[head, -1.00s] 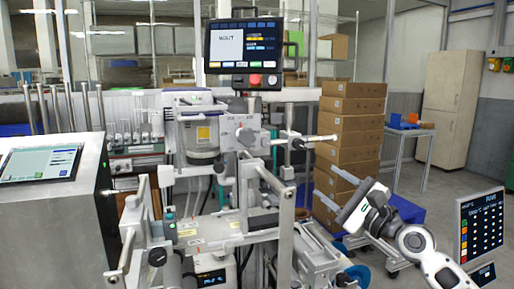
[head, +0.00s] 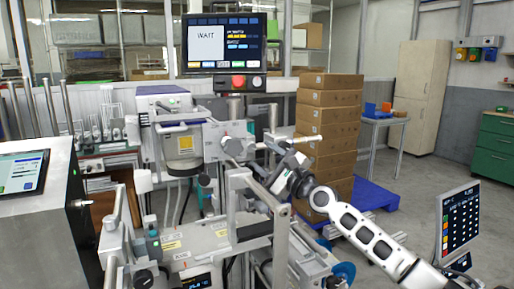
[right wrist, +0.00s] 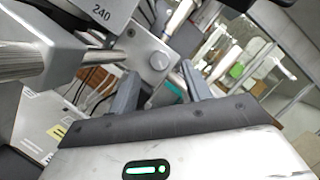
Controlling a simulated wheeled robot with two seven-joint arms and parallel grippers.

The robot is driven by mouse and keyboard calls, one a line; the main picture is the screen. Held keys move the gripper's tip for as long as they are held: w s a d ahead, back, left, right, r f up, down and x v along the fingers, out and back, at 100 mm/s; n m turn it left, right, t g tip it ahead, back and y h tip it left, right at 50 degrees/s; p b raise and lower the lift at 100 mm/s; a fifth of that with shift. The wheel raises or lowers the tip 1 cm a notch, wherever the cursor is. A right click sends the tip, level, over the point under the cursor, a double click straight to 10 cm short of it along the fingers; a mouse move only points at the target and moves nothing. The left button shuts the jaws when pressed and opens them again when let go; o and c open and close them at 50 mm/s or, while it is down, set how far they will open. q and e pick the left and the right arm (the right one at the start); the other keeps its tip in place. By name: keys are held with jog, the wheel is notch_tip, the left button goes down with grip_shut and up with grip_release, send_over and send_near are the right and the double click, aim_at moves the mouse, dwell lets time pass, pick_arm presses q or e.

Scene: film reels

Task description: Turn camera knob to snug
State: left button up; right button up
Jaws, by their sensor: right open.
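The camera knob looks like the small round silver knob (right wrist: 160,61) on a grey clamp block in the right wrist view. It shows just beyond and between the fingertips of my right gripper (right wrist: 160,88), which is open and empty. I see no contact with the knob. In the head view my right gripper (head: 277,174) reaches in from the right to the grey bracket and bars of the machine. A round part (head: 234,147) on the bracket there may be the same knob, but I cannot be sure. My left gripper is not in view.
A screen reading WAIT (head: 232,45) hangs above the machine. Stacked cartons (head: 327,125) stand behind my right arm. A tilted display (head: 461,222) is at the right. The floor at the right is open.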

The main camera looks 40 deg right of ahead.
aim_at(253, 149)
jog(key=shift+x, duration=1.75)
jog(key=c, duration=1)
